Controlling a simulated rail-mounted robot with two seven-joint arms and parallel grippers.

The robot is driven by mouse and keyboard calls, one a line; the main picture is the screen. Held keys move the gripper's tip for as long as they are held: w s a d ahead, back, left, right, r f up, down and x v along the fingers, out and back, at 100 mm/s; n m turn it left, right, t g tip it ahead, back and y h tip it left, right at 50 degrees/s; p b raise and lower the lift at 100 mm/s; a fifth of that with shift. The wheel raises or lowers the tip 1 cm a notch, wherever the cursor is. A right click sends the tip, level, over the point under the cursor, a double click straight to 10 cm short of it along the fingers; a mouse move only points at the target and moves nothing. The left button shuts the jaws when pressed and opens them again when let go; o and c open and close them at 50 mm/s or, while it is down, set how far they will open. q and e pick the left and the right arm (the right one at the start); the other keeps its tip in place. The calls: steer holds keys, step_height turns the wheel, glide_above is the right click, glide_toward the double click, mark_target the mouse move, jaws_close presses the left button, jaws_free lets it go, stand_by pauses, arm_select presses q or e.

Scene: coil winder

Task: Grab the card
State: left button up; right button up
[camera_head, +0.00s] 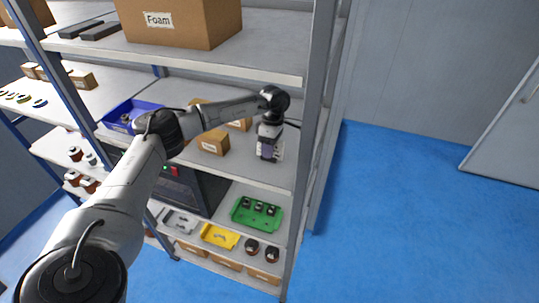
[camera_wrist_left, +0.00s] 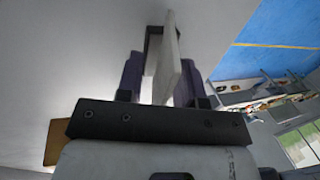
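My left gripper (camera_head: 267,153), with purple fingers, is at the right end of the middle shelf. A pale card (camera_head: 280,151) shows just beside its fingers. In the left wrist view the white card (camera_wrist_left: 168,62) stands on edge between the two fingers of my left gripper (camera_wrist_left: 160,75), in front of a dark holder (camera_wrist_left: 152,42). The fingers are spread wider than the card is thick, and a gap shows on its left side. The card's lower end is hidden behind the gripper body. My right gripper is not in view.
A shelf upright (camera_head: 311,120) stands close right of the gripper. Cardboard boxes (camera_head: 213,140) and a blue bin (camera_head: 128,115) share the middle shelf. A large Foam box (camera_head: 185,22) is above. Green (camera_head: 241,217) and yellow (camera_head: 219,236) trays sit below. Blue floor is clear at right.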

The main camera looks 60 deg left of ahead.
arm_select(q)
steer(key=shift+f, duration=0.25)
stand_by(0.5)
jaws_close()
